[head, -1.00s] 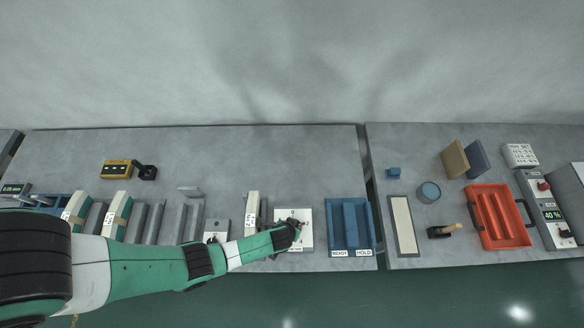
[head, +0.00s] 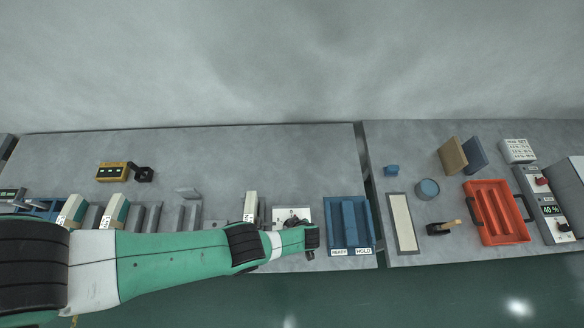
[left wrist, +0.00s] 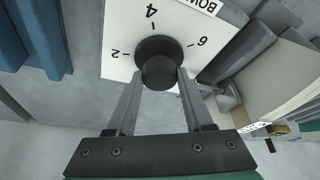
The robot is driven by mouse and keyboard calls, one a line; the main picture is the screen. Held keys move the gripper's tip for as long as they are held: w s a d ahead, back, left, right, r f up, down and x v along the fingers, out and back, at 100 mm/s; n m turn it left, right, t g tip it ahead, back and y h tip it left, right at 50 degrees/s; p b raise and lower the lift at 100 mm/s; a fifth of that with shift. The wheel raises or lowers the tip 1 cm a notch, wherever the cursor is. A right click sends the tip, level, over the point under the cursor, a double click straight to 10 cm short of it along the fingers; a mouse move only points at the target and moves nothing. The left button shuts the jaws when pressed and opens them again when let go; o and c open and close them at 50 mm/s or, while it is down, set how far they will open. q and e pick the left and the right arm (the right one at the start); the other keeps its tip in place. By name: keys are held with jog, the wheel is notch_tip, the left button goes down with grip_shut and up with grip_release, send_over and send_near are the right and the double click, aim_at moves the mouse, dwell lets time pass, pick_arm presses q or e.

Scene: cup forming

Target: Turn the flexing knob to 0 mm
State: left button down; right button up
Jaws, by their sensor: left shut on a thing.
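A black round knob (left wrist: 158,62) stands on a white dial plate (left wrist: 118,42) in the left wrist view. The plate shows the marks 2, 4 and 6 and a label starting "BOW", partly cut off. I cannot make out a pointer on the knob. My left gripper (left wrist: 159,80) is shut on the knob, with one finger on each side. In the head view the white plate (head: 283,215) is partly covered by my left arm, and the knob and fingertips are hidden. My right gripper is not in view.
A blue tray (head: 333,205) labelled READY and HOLD stands just right of the plate. A pale upright block (head: 250,205) stands close on its left. Grey racks and a yellow box (head: 112,171) are further left. The table behind the plate is clear.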

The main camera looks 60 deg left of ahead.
pick_arm(q)
jog(key=shift+f+n+g+b, duration=0.1)
jog(key=shift+n+g+b, duration=0.4)
jog(key=shift+n, duration=0.5)
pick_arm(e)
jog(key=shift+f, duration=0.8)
pick_arm(q)
jog(key=shift+w, duration=0.1)
jog(key=shift+c, duration=1.4)
grip_release()
